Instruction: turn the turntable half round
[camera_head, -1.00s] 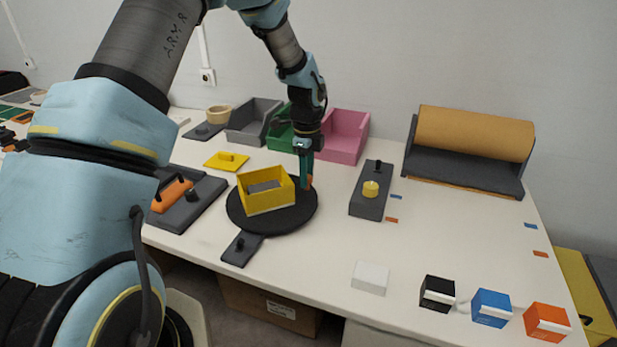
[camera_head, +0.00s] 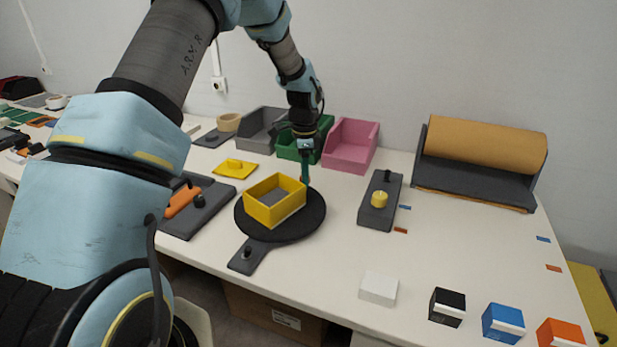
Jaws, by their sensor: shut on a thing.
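The turntable (camera_head: 300,226) is a round black disc near the front edge of the white table, with a dark tab holding a small knob (camera_head: 247,252) at its front. An open yellow box (camera_head: 277,213) with a grey inside stands on the disc, turned at an angle. My gripper (camera_head: 305,179) points down at the back right rim of the disc, behind the box. It is shut on a small upright peg at the rim, which its fingers mostly hide.
Grey (camera_head: 262,131), green (camera_head: 288,147) and pink (camera_head: 350,147) bins stand behind. A dark block with a yellow knob (camera_head: 379,199) is to the right. A grey base with an orange handle (camera_head: 182,201) lies left. Several small boxes line the front right.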

